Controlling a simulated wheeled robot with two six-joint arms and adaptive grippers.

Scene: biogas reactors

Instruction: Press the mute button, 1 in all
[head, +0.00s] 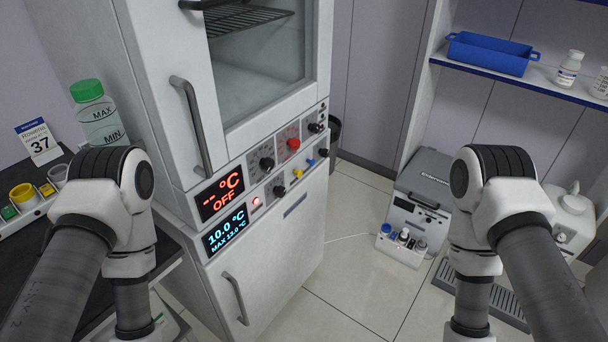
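A white cabinet (160,90) stands in the middle of the head view with a control panel below its glass door. Its upper display (220,195) reads "-- °C OFF" in red, and its lower display (227,231) reads 10.0 °C with a MAX line in blue. A small red-lit round button or lamp (256,202) sits right of the displays. No readable label tells which control is the mute button. Both my arms come in from the sides and bend downward, apart from the panel. Both grippers are out of view below the frame.
Black, red, yellow and blue knobs fill the panel's right part. A control strip with green and yellow buttons (28,204) lies on the left bench by a green-capped bottle (97,115). A grey device (416,205) stands on the floor at right. Tiled floor (350,290) lies clear between.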

